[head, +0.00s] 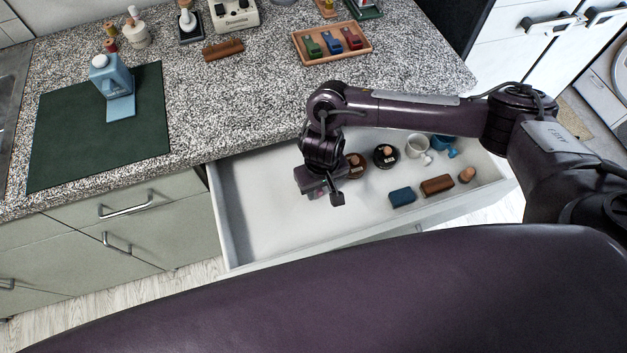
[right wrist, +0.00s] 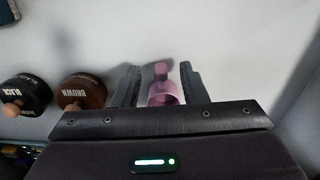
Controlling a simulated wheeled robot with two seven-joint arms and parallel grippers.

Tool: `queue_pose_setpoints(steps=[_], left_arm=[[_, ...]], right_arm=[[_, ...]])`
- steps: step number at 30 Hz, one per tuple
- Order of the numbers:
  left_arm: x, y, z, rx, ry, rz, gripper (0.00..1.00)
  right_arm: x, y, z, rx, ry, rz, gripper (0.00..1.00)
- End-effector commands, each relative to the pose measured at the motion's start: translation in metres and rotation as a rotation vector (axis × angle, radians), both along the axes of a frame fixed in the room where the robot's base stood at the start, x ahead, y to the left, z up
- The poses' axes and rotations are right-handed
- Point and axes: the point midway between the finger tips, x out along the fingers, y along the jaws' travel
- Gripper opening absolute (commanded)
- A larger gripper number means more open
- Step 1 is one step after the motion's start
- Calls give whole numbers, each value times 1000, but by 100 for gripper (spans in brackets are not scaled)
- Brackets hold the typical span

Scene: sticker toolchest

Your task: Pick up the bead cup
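A small pink cup (right wrist: 163,90) with a stub on its far side, which I take for the bead cup, shows in the right wrist view. It lies between the two fingers of my right gripper (right wrist: 158,85). The fingers are apart, with a gap on the cup's left; the right finger is close to it, and I cannot tell if it touches. In the head view my right gripper (head: 325,194) is low over the open drawer (head: 270,215) and mostly hides the cup. My left gripper is not in view.
Right of the gripper, the drawer holds a brown-labelled jar (head: 357,168), a black jar (head: 386,155), a white mug (head: 417,146), a blue cup (head: 445,146), a blue block (head: 402,196) and a brown block (head: 437,185). The drawer's left part is clear.

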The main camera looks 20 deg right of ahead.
Motion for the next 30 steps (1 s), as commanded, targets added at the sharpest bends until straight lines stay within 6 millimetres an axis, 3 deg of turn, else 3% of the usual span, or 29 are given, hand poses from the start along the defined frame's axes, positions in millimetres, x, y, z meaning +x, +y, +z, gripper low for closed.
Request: queue_pose_setpoints(steps=[4,12,21,30], left_arm=[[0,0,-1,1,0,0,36],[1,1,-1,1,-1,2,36],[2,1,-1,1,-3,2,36],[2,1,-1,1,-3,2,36]], right_arm=[[0,1,-16,0,0,1,39],[0,1,-18,1,-1,2,39],[0,1,-18,1,-1,1,0],[1,1,-17,1,-1,1,0]])
